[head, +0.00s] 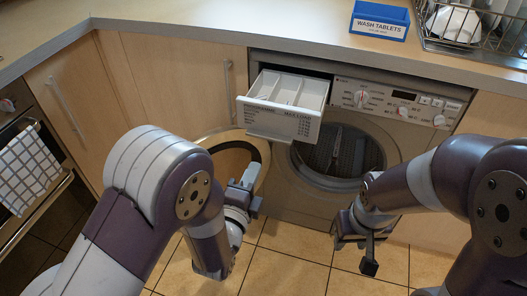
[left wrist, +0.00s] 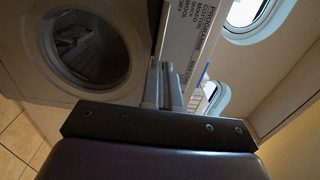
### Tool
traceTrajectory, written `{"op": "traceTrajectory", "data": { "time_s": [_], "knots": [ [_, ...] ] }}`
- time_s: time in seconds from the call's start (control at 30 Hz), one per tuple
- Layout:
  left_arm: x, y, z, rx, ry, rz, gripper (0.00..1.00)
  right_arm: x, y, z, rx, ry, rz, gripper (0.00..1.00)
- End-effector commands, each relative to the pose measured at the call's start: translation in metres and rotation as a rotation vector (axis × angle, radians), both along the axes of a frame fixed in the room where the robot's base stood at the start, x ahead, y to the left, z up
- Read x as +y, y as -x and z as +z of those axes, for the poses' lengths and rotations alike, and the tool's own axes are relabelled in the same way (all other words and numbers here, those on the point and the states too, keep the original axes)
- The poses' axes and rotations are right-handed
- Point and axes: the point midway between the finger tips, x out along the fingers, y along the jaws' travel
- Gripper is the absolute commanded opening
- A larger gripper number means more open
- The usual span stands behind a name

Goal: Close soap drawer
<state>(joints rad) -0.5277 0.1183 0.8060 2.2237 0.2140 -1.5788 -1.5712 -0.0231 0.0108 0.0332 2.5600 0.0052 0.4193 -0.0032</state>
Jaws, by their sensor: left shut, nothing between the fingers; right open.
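The white soap drawer (head: 284,108) is pulled out of the upper left of the washing machine (head: 400,125), showing its open compartments and printed front. My left gripper (head: 253,178) is shut and empty, below and a little left of the drawer front. In the left wrist view its closed fingers (left wrist: 163,82) point toward the drawer's printed front (left wrist: 187,35); I cannot tell whether they touch it. My right gripper (head: 356,250) is open and empty, low in front of the machine, well below the drawer.
The machine's round door (head: 232,143) stands open at the left, partly behind my left arm, baring the drum (head: 337,155). On the worktop (head: 240,32) above are a blue wash tablets box (head: 380,19) and a dish rack (head: 470,28). An oven (head: 22,140) stands far left.

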Motion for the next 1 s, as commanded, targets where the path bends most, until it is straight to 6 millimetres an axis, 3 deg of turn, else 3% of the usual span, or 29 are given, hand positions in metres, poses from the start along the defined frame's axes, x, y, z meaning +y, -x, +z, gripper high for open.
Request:
{"op": "traceTrajectory", "data": {
  "time_s": [0.2,0.4,1.0],
  "knots": [
    [-0.014,-0.044,-0.002,-0.001,0.001,0.001,0.00,0.000,0.000,-0.011,0.000,0.000,0.000,0.43],
    [-0.023,-0.071,-0.002,0.001,0.001,0.000,0.00,0.000,0.000,-0.017,0.000,0.000,0.000,0.43],
    [-0.027,-0.083,-0.001,0.002,0.002,0.000,0.00,0.000,0.000,-0.019,0.000,0.000,0.000,0.43]
  ]
}}
